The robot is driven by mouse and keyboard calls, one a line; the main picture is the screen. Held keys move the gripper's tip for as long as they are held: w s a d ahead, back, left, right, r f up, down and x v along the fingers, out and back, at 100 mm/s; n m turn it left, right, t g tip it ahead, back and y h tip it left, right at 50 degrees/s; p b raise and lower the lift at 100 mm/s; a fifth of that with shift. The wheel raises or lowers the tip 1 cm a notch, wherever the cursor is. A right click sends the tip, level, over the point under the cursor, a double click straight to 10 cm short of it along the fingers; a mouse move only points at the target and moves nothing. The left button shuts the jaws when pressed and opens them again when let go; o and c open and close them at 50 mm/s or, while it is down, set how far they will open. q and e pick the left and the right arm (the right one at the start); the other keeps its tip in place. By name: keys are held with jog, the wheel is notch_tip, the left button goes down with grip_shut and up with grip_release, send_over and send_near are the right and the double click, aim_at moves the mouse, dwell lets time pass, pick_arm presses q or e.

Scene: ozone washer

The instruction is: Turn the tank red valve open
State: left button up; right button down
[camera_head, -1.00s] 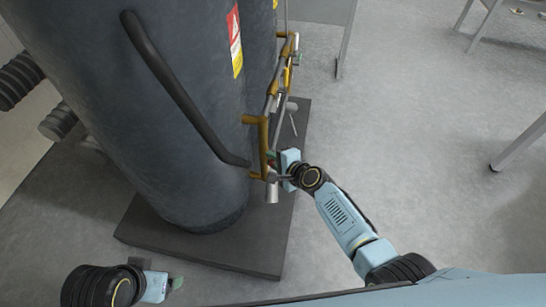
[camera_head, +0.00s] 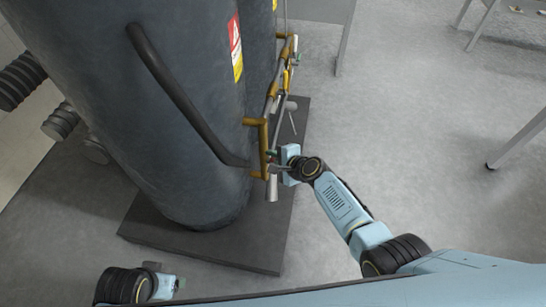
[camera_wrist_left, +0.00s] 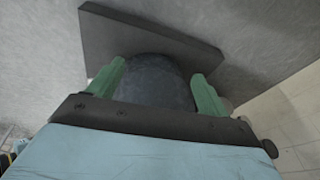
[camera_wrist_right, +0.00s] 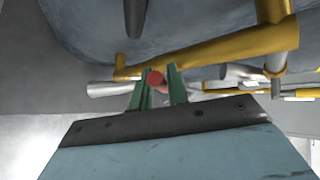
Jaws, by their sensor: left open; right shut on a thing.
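The dark grey tank (camera_head: 150,110) stands upright at the left of the head view, with yellow pipes (camera_head: 258,135) on its right side. The red valve (camera_wrist_right: 155,78) shows in the right wrist view as a small round red part below a yellow pipe. My right gripper (camera_wrist_right: 162,88) is shut on it, one green finger on each side; the fingers partly hide it. In the head view my right gripper (camera_head: 274,157) is at the lower end of the yellow pipes. My left gripper (camera_wrist_left: 160,80) is open and empty, with the tank's lower part beyond its fingers.
The tank rests on a dark flat base plate (camera_head: 262,255). A black curved handle pipe (camera_head: 180,95) runs down the tank's front. Table legs (camera_head: 515,142) stand at the right. The grey floor between is clear.

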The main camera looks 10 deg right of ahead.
jog(key=c, duration=1.4)
grip_release()
pick_arm(q)
jog(key=shift+r, duration=0.1)
pick_arm(e)
jog(key=shift+o, duration=0.2)
jog(key=shift+s+d+r, duration=0.1)
pick_arm(q)
jog(key=s+a+f+p, duration=0.2)
jog(key=f, duration=0.3)
jog(key=s+a+f+p, duration=0.2)
jog(key=s+f, duration=0.1)
jog(key=f, duration=0.2)
jog(key=shift+a+f+g+y+p, duration=0.3)
jog(key=shift+a+f+g+p, duration=0.05)
jog(key=shift+a+g+p, duration=0.05)
pick_arm(e)
jog(key=v, duration=0.7)
pick_arm(q)
jog(key=shift+s, duration=0.1)
pick_arm(e)
jog(key=shift+s+d, duration=0.1)
jog(key=shift+c, duration=0.2)
